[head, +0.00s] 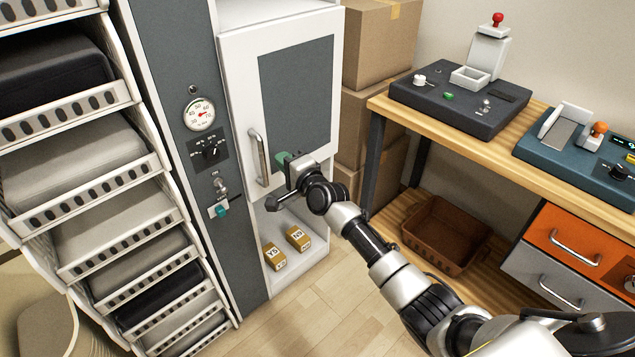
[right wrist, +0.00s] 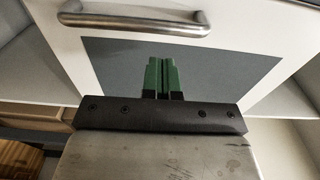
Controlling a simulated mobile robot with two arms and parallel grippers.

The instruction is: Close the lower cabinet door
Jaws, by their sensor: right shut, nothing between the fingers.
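The white cabinet door (head: 240,70) has a dark grey panel and a vertical metal handle (head: 259,158) near its left edge. The cabinet's white lower interior shows open below the door, so it does not cover the whole front. My right gripper (head: 283,160) is at the lower part of the door, just right of the handle. In the right wrist view its green fingers (right wrist: 163,77) are together and empty in front of the grey panel (right wrist: 215,65). The handle (right wrist: 135,20) crosses the top there. Whether the fingertips touch the door is unclear. My left gripper is out of view.
Two small labelled boxes, one box (head: 275,257) left of the other (head: 298,238), sit on the cabinet floor. Cardboard boxes (head: 375,45) stand right of the cabinet. A wooden bench (head: 450,135) with devices is at right, a brown bin (head: 440,237) beneath it.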

